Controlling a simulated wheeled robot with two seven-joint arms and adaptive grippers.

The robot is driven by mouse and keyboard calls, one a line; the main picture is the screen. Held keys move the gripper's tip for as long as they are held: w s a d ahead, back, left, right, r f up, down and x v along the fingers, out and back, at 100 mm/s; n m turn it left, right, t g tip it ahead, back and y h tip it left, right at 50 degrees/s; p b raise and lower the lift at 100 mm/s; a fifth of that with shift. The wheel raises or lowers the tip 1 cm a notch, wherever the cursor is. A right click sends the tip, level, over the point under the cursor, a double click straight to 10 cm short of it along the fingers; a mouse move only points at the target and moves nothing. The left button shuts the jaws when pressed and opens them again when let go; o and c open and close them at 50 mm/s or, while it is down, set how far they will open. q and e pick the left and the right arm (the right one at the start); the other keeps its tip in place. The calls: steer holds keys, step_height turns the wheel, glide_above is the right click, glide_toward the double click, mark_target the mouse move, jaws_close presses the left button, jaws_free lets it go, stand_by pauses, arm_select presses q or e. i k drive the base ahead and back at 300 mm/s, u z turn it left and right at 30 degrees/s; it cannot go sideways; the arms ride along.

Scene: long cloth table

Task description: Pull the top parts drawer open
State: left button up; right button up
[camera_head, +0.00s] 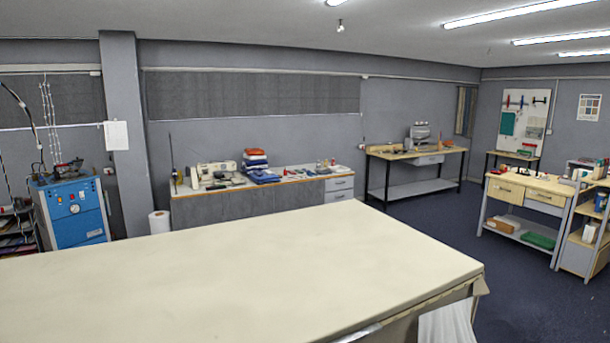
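No gripper of mine shows in the head view. Several drawers are in view, and I cannot tell for sure which is the parts drawer. A light grey upper drawer (339,184) sits above a similar lower drawer (340,195) at the right end of the sewing bench along the back wall. Both look shut. All of these are far off, beyond the long table.
The long cream table (240,270) fills the foreground and looks bare. A white cloth (447,325) hangs at its right end. Dark floor (500,285) lies open to its right. A blue machine (75,212) stands at the left, and a white roll (159,222) stands behind the table.

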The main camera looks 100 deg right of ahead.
mark_target(334, 184)
steer(key=z, duration=3.1)
